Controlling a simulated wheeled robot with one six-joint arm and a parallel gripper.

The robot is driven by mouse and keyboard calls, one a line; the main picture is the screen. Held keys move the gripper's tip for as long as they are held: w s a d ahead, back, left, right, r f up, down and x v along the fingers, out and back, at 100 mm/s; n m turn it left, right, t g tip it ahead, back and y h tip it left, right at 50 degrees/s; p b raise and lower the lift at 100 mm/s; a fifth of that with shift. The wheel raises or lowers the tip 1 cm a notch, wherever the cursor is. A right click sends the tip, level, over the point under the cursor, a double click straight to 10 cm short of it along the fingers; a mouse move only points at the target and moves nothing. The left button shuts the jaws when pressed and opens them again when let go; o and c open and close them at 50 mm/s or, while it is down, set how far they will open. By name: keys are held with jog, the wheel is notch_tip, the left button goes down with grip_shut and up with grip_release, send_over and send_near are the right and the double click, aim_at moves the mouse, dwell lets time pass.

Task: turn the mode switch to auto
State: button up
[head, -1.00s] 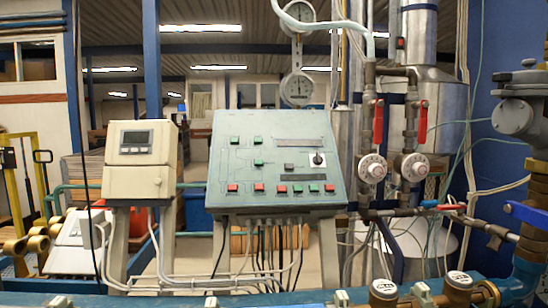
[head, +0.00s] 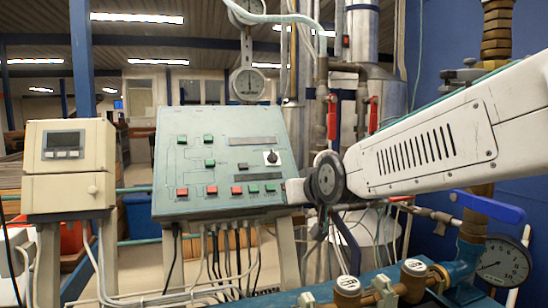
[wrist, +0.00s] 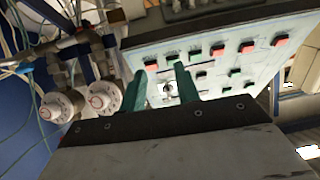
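In the wrist view the switch (wrist: 169,90) shows between the two green fingers of my gripper (wrist: 163,84). The fingers are apart with nothing held between them; the gripper is open. It points toward the panel face. Whether the fingertips touch the panel I cannot tell. In the head view the fingers cannot be made out beyond my arm's end.
A beige meter box (head: 68,165) stands to the left. Pipes with red valve handles (head: 373,114) are behind my arm. A blue pipe with brass fittings (head: 413,280) runs along the front.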

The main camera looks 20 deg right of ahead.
aim_at(274, 155)
jog(key=w+r+t, duration=0.1)
jog(key=w+r, duration=0.1)
jog(key=w, duration=0.3)
jog(key=w+r+t, duration=0.2)
jog(key=w, duration=0.4)
jog(key=w+r+t, duration=0.2)
jog(key=w, duration=0.3)
jog(key=shift+w+a+r+m+h, duration=0.1)
jog(key=shift+w+r+m+h, duration=0.05)
jog(key=shift+r+m+h, duration=0.15)
jog(key=shift+f, duration=0.1)
grip_shut()
